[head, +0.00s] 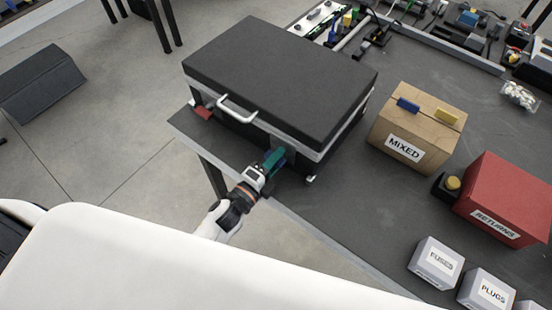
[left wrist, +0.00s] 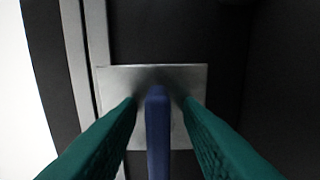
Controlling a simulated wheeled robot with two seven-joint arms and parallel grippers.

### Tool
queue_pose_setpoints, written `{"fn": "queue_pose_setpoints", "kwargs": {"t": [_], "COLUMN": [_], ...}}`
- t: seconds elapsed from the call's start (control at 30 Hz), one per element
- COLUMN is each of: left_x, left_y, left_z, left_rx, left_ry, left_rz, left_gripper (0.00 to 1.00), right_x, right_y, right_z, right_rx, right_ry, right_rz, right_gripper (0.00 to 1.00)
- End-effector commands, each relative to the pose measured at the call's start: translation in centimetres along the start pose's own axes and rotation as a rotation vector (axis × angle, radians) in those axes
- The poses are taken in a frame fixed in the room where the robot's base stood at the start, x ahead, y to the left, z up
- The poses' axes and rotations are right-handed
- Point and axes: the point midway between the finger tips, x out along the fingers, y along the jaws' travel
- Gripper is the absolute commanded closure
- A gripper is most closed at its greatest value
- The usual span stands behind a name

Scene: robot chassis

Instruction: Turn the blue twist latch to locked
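The blue twist latch (left wrist: 157,135) stands out from a bright metal plate (left wrist: 190,80) on the dark case side in the left wrist view. It points straight down in that picture. My left gripper (left wrist: 158,108) has its two green fingers on either side of the latch, with a visible gap on both sides. In the head view my left gripper (head: 273,161) is at the front right of the black case (head: 285,75) and mostly hides the latch. The lid is down. My right gripper is not in view.
A red latch (head: 202,113) is on the case's front left, and a white handle (head: 238,108) is between. A MIXED box (head: 415,130), a red RETURNS box (head: 508,200) and small labelled boxes (head: 436,262) stand to the right. The grey tabletop (head: 350,205) right of the gripper is clear.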

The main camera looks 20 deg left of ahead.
Motion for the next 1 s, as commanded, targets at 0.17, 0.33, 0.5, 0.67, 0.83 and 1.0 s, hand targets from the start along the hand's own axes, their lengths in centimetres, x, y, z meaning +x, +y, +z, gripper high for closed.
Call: {"fn": "queue_pose_setpoints", "kwargs": {"t": [0.17, 0.33, 0.5, 0.67, 0.83, 1.0], "left_x": [-0.2, -2.3, -5.9, -9.1, -11.2, -12.0], "left_y": [0.0, -0.2, -0.4, -0.3, -0.2, 0.0], "left_z": [0.0, 0.0, 0.0, 0.0, 0.0, 0.0], "left_rx": [-0.001, -0.001, -0.002, -0.001, 0.0, 0.001], "left_ry": [0.0, 0.001, 0.0, 0.0, 0.0, 0.0], "left_rz": [0.0, -0.002, -0.004, -0.003, -0.001, 0.0], "left_gripper": [0.67, 0.67, 0.67, 0.67, 0.67, 0.67], "right_x": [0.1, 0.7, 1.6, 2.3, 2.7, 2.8], "right_y": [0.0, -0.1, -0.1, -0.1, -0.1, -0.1], "right_z": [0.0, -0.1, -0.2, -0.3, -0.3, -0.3], "right_rx": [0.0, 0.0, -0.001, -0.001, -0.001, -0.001], "right_ry": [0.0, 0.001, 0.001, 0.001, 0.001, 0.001], "right_rz": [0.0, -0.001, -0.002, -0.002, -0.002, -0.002], "right_gripper": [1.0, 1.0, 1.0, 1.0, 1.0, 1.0]}}
